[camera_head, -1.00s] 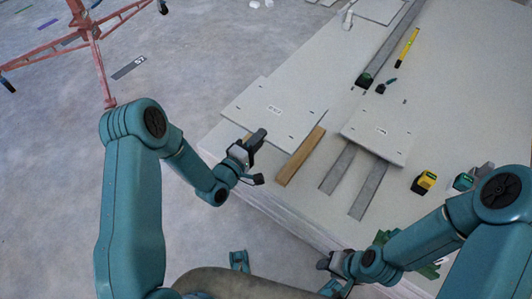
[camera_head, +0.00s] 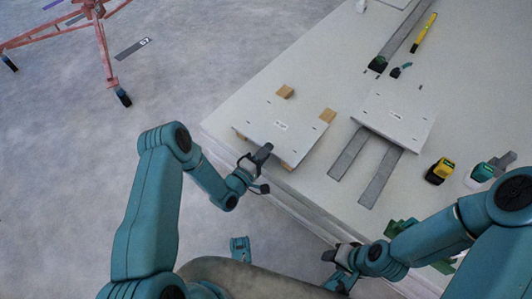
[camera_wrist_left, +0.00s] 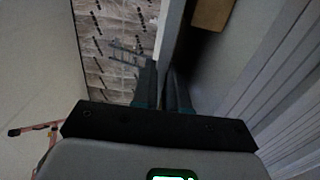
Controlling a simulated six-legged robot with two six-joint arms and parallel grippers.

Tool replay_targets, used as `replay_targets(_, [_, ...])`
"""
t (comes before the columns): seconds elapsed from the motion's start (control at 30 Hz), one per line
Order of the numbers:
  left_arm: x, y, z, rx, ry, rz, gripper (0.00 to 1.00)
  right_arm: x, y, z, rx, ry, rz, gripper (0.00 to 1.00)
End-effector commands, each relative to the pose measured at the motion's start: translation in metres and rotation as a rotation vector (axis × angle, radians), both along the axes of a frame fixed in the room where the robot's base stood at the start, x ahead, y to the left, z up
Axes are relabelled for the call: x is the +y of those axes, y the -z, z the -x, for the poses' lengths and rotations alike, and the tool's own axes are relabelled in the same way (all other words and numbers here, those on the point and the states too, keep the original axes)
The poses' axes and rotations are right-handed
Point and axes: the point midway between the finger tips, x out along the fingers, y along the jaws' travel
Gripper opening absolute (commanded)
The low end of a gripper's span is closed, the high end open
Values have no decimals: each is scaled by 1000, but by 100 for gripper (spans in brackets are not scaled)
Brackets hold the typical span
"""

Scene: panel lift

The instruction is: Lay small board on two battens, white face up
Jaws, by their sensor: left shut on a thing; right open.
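The small board (camera_head: 275,125), pale with a small label and dark marks on its upper face, lies over two wooden battens, whose far ends show at the left (camera_head: 285,91) and the right (camera_head: 327,115). Small bits of wood also show at its near edge. I cannot tell whether the board fully rests on them. My left gripper (camera_head: 262,157) is shut on the board's near edge. In the left wrist view the board is seen edge-on (camera_wrist_left: 172,35) between the fingers (camera_wrist_left: 163,90), beside a batten (camera_wrist_left: 210,13). My right gripper (camera_head: 338,254) is open and empty by the table's front edge.
Another pale panel (camera_head: 395,115) lies on two grey strips (camera_head: 349,154) to the right. A yellow-black tool (camera_head: 439,171), a green-black tool (camera_head: 481,174) and a yellow level (camera_head: 424,32) lie on the table (camera_head: 235,105). A red stand (camera_head: 103,50) is on the floor.

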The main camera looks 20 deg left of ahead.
Motion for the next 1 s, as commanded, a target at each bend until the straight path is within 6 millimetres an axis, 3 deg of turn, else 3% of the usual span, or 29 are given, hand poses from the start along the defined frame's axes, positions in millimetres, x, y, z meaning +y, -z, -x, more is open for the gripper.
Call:
replay_targets(0.57, [0, 9, -1, -8, 0, 0, 0, -2, 10, -2, -4, 8, 2, 43])
replay_targets(0.6, [0, 8, -1, -2, 0, 0, 23, -2, 9, -2, -4, 8, 2, 43])
replay_targets(0.67, [0, 8, 0, -2, 0, 0, 38, -2, 8, -2, -4, 8, 2, 43])
replay_targets(1.0, [0, 3, 0, -2, 0, 0, 38, -1, 4, -2, -3, 5, 2, 43])
